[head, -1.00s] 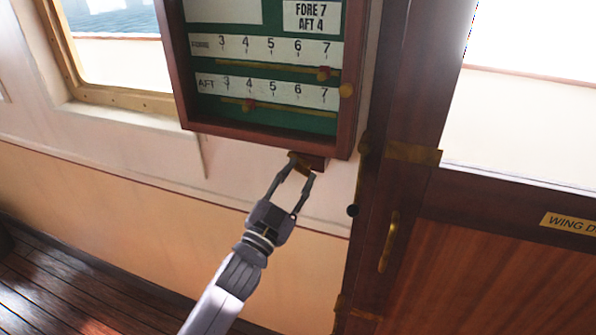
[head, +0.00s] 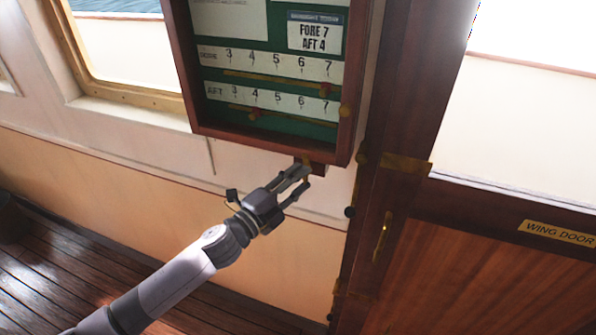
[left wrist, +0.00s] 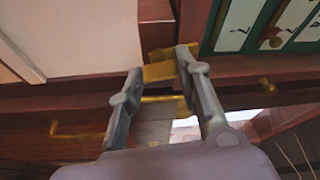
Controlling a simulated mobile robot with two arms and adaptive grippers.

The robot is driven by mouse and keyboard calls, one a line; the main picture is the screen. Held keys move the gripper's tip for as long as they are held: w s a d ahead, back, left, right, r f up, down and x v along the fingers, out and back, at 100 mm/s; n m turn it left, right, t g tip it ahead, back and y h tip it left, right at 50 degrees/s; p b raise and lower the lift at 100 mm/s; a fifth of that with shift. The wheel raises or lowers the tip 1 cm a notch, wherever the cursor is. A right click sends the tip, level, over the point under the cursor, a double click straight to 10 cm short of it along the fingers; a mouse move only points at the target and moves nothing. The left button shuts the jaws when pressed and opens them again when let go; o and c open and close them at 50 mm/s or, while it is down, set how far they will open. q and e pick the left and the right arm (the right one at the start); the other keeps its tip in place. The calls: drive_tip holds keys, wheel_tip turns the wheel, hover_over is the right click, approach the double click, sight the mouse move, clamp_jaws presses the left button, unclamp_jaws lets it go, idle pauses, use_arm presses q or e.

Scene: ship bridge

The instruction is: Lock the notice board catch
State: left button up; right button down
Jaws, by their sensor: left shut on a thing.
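The notice board (head: 268,143) hangs on the wall in a dark wooden frame, with green panels and number strips. Its brass catch (head: 306,163) is at a small wooden block under the lower frame edge. My left gripper (head: 304,176) is just below the frame, shut on the catch. In the left wrist view the brass catch (left wrist: 158,72) lies between the two fingertips, and the board's frame (left wrist: 270,67) is at the right. The fingers partly hide the catch, so its exact angle is hard to tell. My right gripper is not in view.
A wooden door (head: 480,270) with a brass handle (head: 382,237) stands to the right. A brass-framed window (head: 125,50) is to the left. The wall below the board is clear.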

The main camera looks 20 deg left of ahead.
use_arm(q)
drive_tip(key=shift+r+m+g+p, duration=0.15)
drive_tip(key=shift+m+g+p, duration=0.35)
drive_tip(key=shift+m+p, duration=0.7)
drive_tip(key=o, duration=1.1)
drive_tip(key=shift+o, duration=0.2)
drive_tip(key=v, duration=1.2)
